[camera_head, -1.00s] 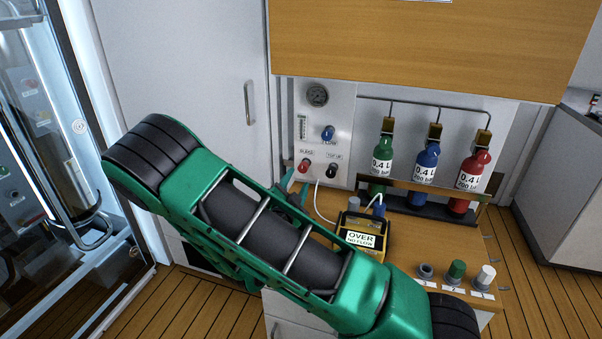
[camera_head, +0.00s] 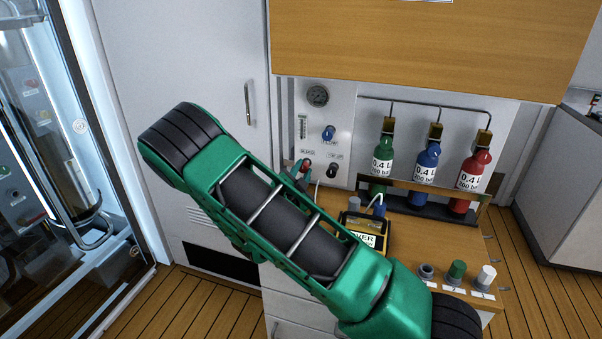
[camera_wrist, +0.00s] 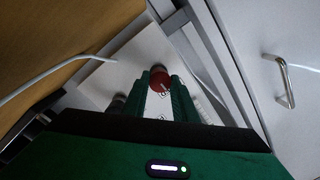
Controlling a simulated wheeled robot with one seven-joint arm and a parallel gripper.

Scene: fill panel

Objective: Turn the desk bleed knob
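The red bleed knob (camera_head: 306,166) is on the white panel (camera_head: 343,112), left of the black top-up knob (camera_head: 332,171) and below the blue flow knob (camera_head: 328,133). My gripper (camera_head: 296,169) is at the red knob's left side in the head view, partly hidden behind my green arm. In the wrist view the red knob (camera_wrist: 159,79) shows between the tips of my two green fingers (camera_wrist: 160,88). The fingers are apart, with a gap between them. I cannot tell whether either finger touches the knob.
A yellow OVER meter (camera_head: 364,233) with a white hose stands on the wooden desk (camera_head: 410,245). Green (camera_head: 382,168), blue (camera_head: 427,165) and red (camera_head: 469,178) bottles stand in a rack at right. A cabinet door (camera_head: 190,90) is at left.

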